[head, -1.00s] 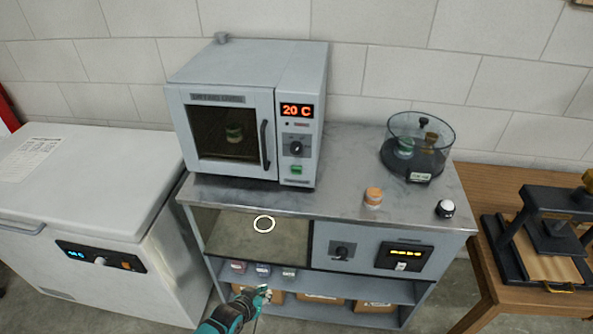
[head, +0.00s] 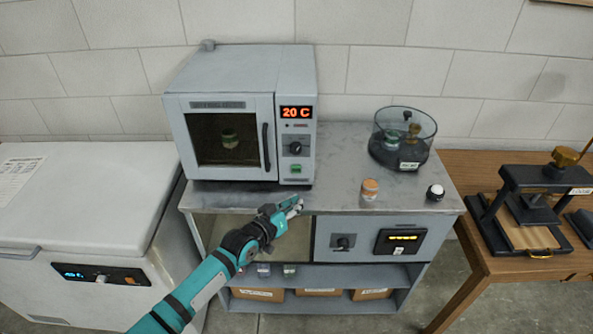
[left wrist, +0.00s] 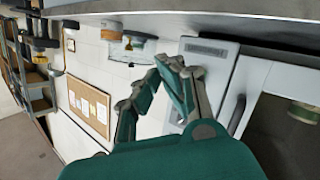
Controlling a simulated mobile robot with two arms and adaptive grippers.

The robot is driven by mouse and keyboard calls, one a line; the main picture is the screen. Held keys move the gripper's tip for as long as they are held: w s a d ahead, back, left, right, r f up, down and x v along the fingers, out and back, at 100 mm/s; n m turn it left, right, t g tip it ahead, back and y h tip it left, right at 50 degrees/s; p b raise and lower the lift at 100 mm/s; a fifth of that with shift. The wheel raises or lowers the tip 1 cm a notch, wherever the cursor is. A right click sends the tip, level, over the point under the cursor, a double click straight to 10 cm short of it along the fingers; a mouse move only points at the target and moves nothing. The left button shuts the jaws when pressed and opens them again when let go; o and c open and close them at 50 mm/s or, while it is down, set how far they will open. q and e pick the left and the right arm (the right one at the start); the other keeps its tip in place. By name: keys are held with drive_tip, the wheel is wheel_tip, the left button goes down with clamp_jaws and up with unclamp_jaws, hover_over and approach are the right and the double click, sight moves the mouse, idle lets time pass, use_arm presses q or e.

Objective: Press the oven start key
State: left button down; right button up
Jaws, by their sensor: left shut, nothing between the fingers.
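The drying oven (head: 225,80) stands on the metal counter with its door closed. A lit red display reads 20 C (head: 296,112), with a black knob (head: 295,148) below it. The green key (head: 296,169) is at the bottom of that control panel. My left gripper (head: 297,205) is shut and empty, below the key and in front of the counter's front edge, apart from the oven. Its closed fingers (left wrist: 172,62) also show in the left wrist view; the key cannot be made out there. My right gripper is not in view.
A jar (head: 229,138) shows behind the oven window. An orange-and-white jar (head: 370,189), a black-and-white one (head: 435,192) and a clear round vessel (head: 403,140) stand on the counter to the right. A white chest (head: 80,220) is at left, a press (head: 530,210) at right.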

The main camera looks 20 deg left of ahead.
sight(296, 169)
use_arm(q)
drive_tip(key=shift+w, duration=0.1)
drive_tip(key=w+b, duration=0.2)
drive_tip(key=w+a+b, duration=0.1)
drive_tip(key=w+b, duration=0.1)
drive_tip(key=w+a+b, duration=0.1)
drive_tip(key=w+b, duration=0.1)
drive_tip(key=b, duration=0.1)
drive_tip(key=shift+w+f, duration=0.3)
drive_tip(key=shift+w, duration=0.05)
drive_tip(key=shift+w+a+r+b, duration=0.2)
drive_tip(key=shift+w+b, duration=0.3)
drive_tip(key=shift+w, duration=0.3)
drive_tip(key=shift+r, duration=0.1)
idle(0.5)
drive_tip(key=shift+w+a+b, duration=0.15)
drive_tip(key=shift+w+b, duration=0.25)
